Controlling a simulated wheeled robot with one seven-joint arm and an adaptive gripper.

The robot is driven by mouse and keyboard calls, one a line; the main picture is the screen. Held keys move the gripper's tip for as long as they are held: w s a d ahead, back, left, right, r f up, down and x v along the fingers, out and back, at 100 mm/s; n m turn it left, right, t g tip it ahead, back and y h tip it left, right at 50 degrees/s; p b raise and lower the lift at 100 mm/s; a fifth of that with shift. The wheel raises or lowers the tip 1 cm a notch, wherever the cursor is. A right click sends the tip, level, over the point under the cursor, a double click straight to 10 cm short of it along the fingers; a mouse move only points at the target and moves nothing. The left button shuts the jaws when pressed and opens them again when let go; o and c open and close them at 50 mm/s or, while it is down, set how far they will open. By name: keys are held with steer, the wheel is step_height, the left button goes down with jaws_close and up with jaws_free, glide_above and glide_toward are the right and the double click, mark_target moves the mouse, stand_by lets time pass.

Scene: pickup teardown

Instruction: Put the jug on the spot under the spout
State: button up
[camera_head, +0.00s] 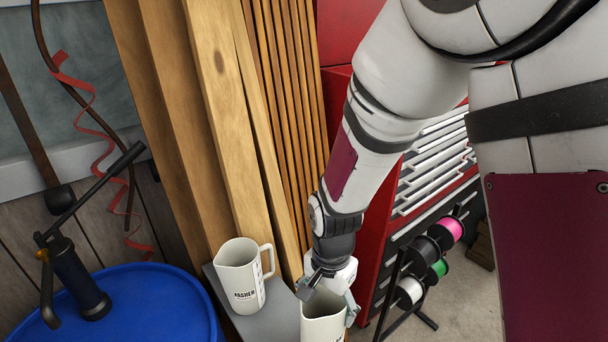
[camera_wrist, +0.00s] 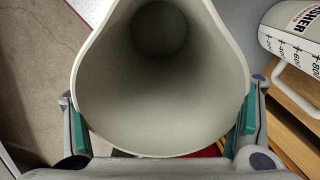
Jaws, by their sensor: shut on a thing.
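A cream jug (camera_head: 322,328) is in my gripper (camera_head: 328,290) at the bottom of the head view, cut off by the frame edge. In the wrist view I look into the open mouth of this jug (camera_wrist: 160,90), with the teal finger pads against its two sides. A second cream jug (camera_head: 240,280) with dark lettering and a scale stands upright on a grey surface (camera_head: 216,278) to the left. A black hand pump (camera_head: 75,275) stands on a blue drum (camera_head: 155,305) at far left, with a downward spout (camera_head: 47,295). I cannot make out a marked spot under it.
Wooden planks (camera_head: 195,110) lean behind the standing jug. A red tool cabinet (camera_head: 375,240) is behind my arm. A rack with coloured spools (camera_head: 425,260) stands at right. The standing jug's handle (camera_wrist: 295,90) shows in the wrist view, close beside the held jug.

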steer(key=w+d+f+n+b, duration=0.1)
steer(key=w+d+n, duration=0.1)
steer(key=w, duration=0.5)
steer(key=w+d+f+n+b, duration=0.1)
steer(key=w+d+n, duration=0.1)
steer(key=w+d, duration=0.2)
steer(key=w, duration=0.3)
steer(key=shift+w+d+f, duration=0.2)
steer(key=shift+w+f, duration=0.1)
steer(key=shift+f, duration=0.1)
steer(key=w+d+n, duration=0.1)
steer(key=w+d, duration=0.1)
steer(key=w, duration=0.1)
steer(key=w+d+f+n+b, duration=0.1)
steer(key=w+d, duration=0.2)
steer(key=w+d+n, duration=0.1)
steer(key=w+d, duration=0.1)
steer(key=d, duration=0.1)
steer(key=shift+w+f+n, duration=0.3)
steer(key=shift+w+f, duration=0.1)
steer(key=shift+a, duration=0.1)
steer(key=shift+s, duration=0.1)
